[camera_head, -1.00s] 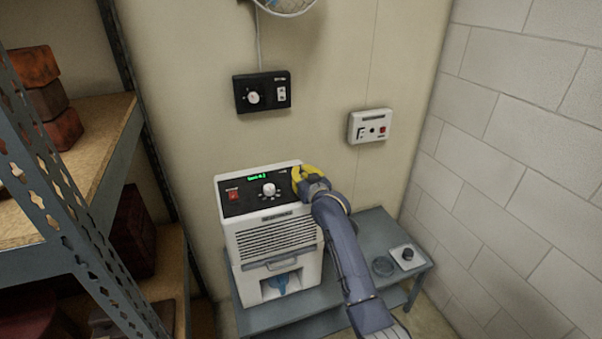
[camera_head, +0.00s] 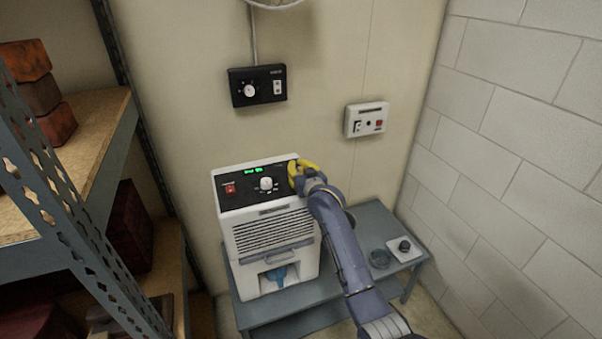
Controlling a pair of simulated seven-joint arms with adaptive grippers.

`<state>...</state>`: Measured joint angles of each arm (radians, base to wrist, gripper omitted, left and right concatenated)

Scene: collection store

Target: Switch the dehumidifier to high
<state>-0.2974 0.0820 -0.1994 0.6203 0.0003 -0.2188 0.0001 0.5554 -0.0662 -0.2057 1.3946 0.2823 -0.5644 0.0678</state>
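The dehumidifier (camera_head: 272,237) is a white box with a front grille and a black sloped top panel. The panel carries a white knob (camera_head: 266,184), a red switch (camera_head: 230,188) and a small lit green display (camera_head: 252,170); its text is too small to read. My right gripper (camera_head: 297,174), with yellow fingers, is at the panel's right end, just right of the knob. A gap shows between it and the knob. The arm hides part of the panel's right edge, and I cannot tell whether the fingers are open or shut. My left gripper is not in view.
A black control box (camera_head: 258,86) and a white switch box (camera_head: 366,119) hang on the wall. Metal shelving (camera_head: 90,235) fills the left.

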